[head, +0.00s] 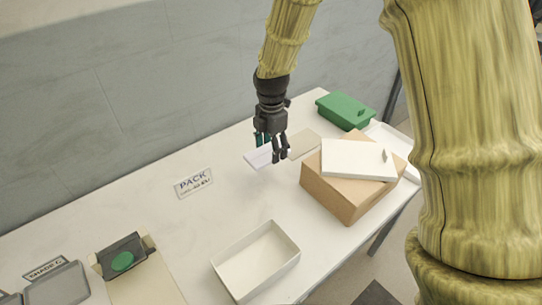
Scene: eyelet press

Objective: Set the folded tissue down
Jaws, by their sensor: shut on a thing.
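The folded tissue (256,158) is a flat white piece at my gripper (276,155), near the back middle of the table in the head view. My gripper points down and is shut on the tissue, with its fingers covering part of it. The tissue seems to be slightly above the white table (140,196), but I cannot tell whether its edge touches the surface.
An open white box (221,274) stands in front. A cardboard box (331,196) with a white lid (352,160) on top is at right. A green case (344,109), a beige flat piece (304,144) and a PACK sign (193,183) are nearby. The table's middle is clear.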

